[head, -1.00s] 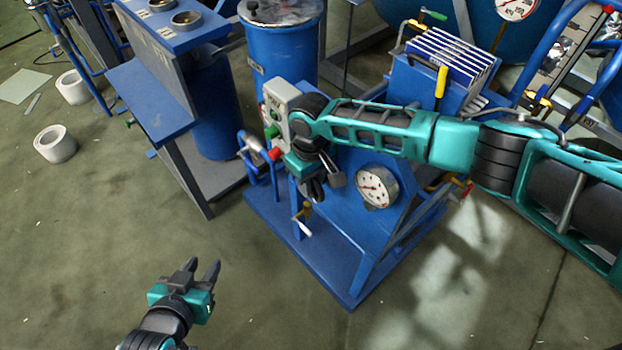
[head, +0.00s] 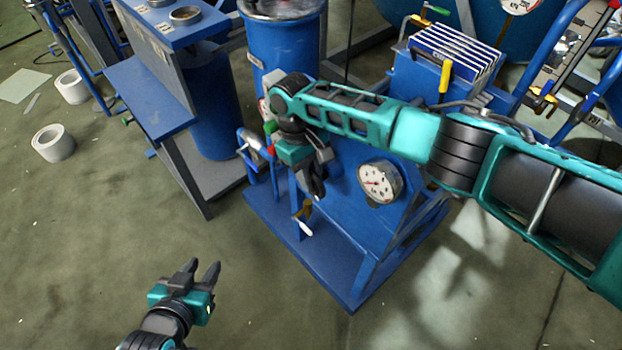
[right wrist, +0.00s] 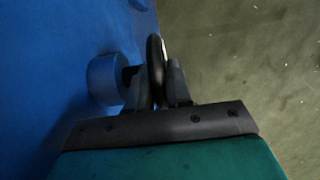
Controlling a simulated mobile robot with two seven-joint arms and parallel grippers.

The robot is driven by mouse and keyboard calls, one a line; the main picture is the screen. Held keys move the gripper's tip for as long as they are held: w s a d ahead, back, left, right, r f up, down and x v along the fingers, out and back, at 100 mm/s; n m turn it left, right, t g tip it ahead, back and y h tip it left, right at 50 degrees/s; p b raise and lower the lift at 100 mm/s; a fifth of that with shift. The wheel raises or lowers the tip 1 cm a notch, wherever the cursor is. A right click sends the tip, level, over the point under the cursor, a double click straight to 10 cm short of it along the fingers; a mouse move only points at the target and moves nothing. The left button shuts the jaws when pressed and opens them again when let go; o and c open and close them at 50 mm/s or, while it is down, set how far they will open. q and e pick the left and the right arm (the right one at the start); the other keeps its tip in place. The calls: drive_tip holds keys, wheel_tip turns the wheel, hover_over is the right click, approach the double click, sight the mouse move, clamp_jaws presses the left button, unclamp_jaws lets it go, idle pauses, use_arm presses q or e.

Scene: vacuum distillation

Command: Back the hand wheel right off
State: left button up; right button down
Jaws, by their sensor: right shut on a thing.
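In the right wrist view the hand wheel (right wrist: 157,62) shows as a dark rim seen nearly edge-on, beside a blue round boss (right wrist: 106,80) on a blue panel. My right gripper (right wrist: 165,88) is shut on the rim, with a finger on each side. In the head view my right gripper (head: 315,183) points down in front of the blue stand (head: 345,225), left of the round gauge. The wheel cannot be made out clearly there behind the fingers. My left gripper (head: 205,270) is open and empty above the floor at lower left.
The white-faced gauge (head: 380,182) is close to the right of my right gripper. A brass-coloured valve with a white handle (head: 304,222) sits just below it. A blue bench (head: 150,95) stands left. The floor around my left gripper is clear.

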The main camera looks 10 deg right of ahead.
idle(0.3)
drive_tip(key=c, duration=1.1)
unclamp_jaws()
drive_tip(key=shift+r, duration=0.1)
drive_tip(key=p+v, duration=0.1)
drive_tip(key=v, duration=1.1)
drive_tip(key=shift+w+a+r, duration=0.1)
drive_tip(key=shift+w+r, duration=0.05)
drive_tip(key=shift+r, duration=0.2)
